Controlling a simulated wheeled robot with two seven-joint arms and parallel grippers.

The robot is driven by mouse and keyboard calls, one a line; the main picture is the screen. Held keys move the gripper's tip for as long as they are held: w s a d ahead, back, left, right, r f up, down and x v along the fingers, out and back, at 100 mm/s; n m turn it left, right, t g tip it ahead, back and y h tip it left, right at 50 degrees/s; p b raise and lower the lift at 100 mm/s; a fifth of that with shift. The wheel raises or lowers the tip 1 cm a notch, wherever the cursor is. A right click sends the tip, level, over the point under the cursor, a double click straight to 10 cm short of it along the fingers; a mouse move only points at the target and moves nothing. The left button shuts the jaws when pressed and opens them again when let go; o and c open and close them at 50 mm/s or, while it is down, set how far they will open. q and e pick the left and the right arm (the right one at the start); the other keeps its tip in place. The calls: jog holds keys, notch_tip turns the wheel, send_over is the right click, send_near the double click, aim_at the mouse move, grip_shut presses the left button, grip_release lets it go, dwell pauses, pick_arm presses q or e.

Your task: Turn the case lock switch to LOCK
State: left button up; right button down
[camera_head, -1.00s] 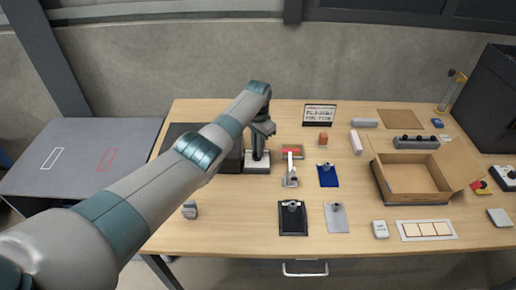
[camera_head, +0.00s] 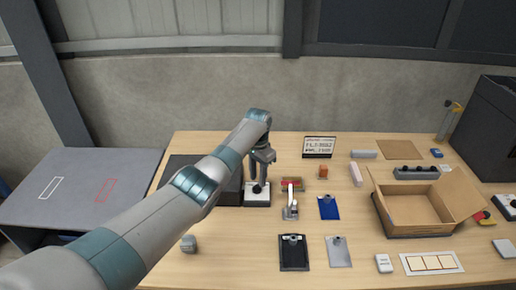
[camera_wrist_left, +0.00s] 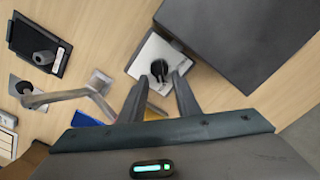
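A switch with a black knob on a white base plate (camera_head: 257,200) stands at the right side of a dark box (camera_head: 229,190). My left gripper (camera_head: 262,178) points down just above this switch. In the left wrist view the white plate (camera_wrist_left: 143,62) and black knob (camera_wrist_left: 160,69) lie ahead of the fingertips. The two fingers of my left gripper (camera_wrist_left: 158,86) are apart, with nothing held between them. I cannot tell whether they touch the knob. Any lettering on the plate is too small to read. My right gripper does not show.
A toggle clamp (camera_head: 291,208) and a blue clipboard (camera_head: 329,208) lie to the right of the switch. An open cardboard box (camera_head: 415,210) stands further right. A second black-knobbed switch (camera_head: 508,206) is at the right edge. The front left of the table is mostly clear.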

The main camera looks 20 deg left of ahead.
aim_at(258, 184)
pick_arm(q)
notch_tip(258, 184, up, 15)
jog(key=b, duration=0.3)
dwell(0.5)
